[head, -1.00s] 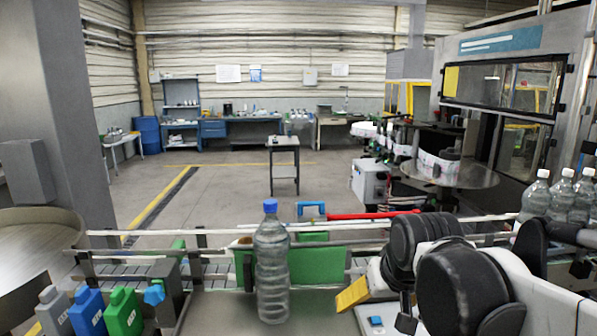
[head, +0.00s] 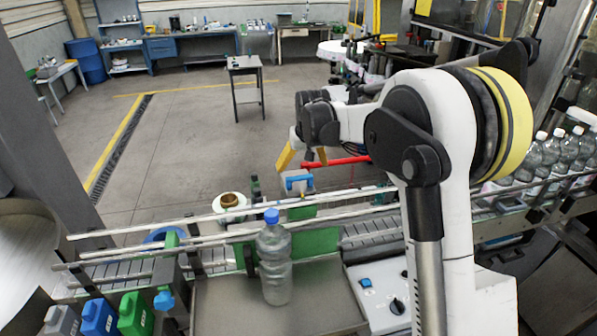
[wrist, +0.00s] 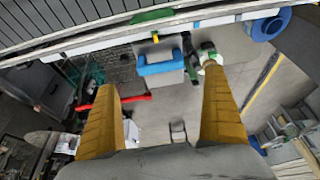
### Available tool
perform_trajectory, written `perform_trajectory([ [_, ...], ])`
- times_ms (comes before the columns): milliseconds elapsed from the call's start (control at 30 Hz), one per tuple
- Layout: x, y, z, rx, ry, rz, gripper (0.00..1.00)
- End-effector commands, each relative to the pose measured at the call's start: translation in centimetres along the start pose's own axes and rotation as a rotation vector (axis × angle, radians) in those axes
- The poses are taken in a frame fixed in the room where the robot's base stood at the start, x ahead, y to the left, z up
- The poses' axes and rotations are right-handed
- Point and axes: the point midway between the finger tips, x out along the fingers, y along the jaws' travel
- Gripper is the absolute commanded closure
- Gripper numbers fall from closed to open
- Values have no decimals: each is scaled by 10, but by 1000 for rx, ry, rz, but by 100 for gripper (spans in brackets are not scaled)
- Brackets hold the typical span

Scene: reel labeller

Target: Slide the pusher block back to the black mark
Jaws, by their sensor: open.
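A blue block with a raised handle (head: 298,182), which looks like the pusher block, sits just beyond the conveyor's far rail. In the wrist view the blue block (wrist: 162,66) lies ahead of and between my fingers, nearer the rail. My gripper (head: 304,158) is open and empty, with yellow fingers pointing down. In the head view it is above the blue block and a little apart from it. In the wrist view my gripper (wrist: 160,82) spreads wider than the block. A small yellow strip (wrist: 155,37) shows by the block. I cannot make out the black mark clearly.
A clear bottle with a blue cap (head: 274,262) stands at the conveyor's near side. Long rails (head: 210,232) run along the conveyor. Several bottles (head: 560,150) stand at right.

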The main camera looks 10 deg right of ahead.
Motion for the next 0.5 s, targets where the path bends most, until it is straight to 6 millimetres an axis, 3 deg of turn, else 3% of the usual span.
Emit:
perform_trajectory([
  [200, 41, 0, 0, 0, 0, 0, 0],
  [500, 65, 0, 0, 0, 1, 0, 0],
])
